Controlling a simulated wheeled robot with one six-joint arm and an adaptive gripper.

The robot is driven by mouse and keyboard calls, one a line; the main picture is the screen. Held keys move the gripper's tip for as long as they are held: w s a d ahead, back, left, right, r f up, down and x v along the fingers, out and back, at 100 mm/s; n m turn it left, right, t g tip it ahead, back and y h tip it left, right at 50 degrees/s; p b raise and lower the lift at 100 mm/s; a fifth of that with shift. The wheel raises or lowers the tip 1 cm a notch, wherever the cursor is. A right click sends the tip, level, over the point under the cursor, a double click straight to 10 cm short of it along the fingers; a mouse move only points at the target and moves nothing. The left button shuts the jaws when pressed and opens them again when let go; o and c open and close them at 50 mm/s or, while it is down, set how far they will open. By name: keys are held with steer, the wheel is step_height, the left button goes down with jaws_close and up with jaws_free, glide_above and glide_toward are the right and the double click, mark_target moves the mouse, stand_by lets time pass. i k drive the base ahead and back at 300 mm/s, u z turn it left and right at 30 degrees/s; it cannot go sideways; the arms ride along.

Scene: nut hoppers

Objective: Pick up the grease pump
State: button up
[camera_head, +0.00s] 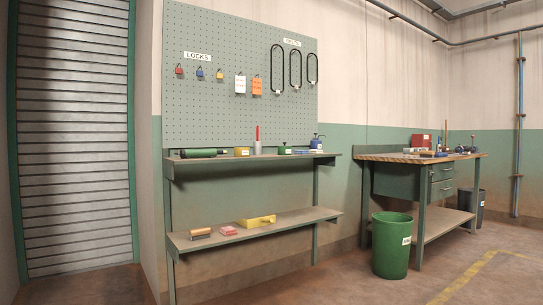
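No part of my gripper shows in this view. I cannot tell for sure which object is the grease pump. On the upper shelf (222,160) below the pegboard, a grey cylinder with a red upper part (257,141) stands upright near the middle. A small blue bottle with a pump-like top (317,142) stands at the right end. A green and black elongated tool (201,153) lies at the left. A small yellow item (242,152) and a small green item (285,150) also sit there.
The lower shelf (290,222) holds a yellow tool (258,221), a red block (228,230) and a brush-like item (201,234). A green bin (392,247) stands before a cluttered workbench (427,157). A roller shutter (72,130) is at left. Floor in front is clear.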

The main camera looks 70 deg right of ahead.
mark_target(184, 154)
steer(key=z, duration=1.95)
